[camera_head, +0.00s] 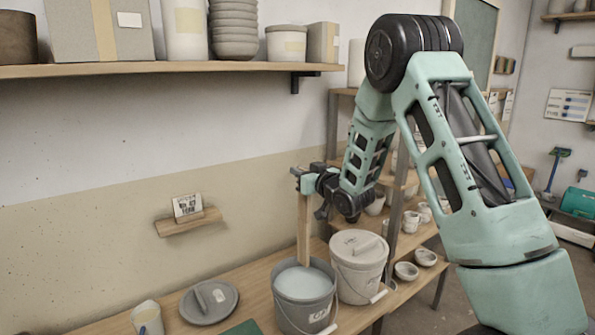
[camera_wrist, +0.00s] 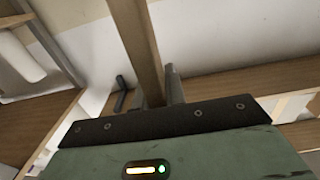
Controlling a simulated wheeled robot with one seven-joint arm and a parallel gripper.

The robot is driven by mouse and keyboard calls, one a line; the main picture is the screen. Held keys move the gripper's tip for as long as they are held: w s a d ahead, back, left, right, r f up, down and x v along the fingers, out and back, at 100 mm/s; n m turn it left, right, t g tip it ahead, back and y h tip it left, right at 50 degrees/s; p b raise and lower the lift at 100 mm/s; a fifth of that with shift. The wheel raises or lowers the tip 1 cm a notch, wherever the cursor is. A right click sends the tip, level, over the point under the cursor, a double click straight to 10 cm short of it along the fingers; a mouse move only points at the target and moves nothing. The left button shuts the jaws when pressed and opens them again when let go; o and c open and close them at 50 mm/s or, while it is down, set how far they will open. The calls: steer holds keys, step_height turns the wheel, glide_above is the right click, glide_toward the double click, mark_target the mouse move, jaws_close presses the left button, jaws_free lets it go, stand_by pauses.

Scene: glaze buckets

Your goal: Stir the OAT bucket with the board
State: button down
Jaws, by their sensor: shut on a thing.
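A grey bucket (camera_head: 304,304) with a pale label stands open on the wooden bench, full of pale glaze (camera_head: 303,283). The label is too small to read surely. My gripper (camera_head: 304,184) is above this bucket and shut on the upper end of a long wooden board (camera_head: 304,230). The board hangs upright, its lower end at the glaze; whether its tip is below the surface is hard to tell. In the wrist view the board (camera_wrist: 136,40) rises between the fingers.
A second bucket (camera_head: 358,262) with its lid on stands close right of the open one. A loose grey lid (camera_head: 209,303) and a cup (camera_head: 146,318) lie to the left. A small wall ledge (camera_head: 188,222) holds a card. A long shelf (camera_head: 170,69) runs above.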

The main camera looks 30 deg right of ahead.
mark_target(299, 227)
step_height(299, 227, down, 18)
steer(key=b, duration=1.6)
steer(key=shift+f, duration=0.25)
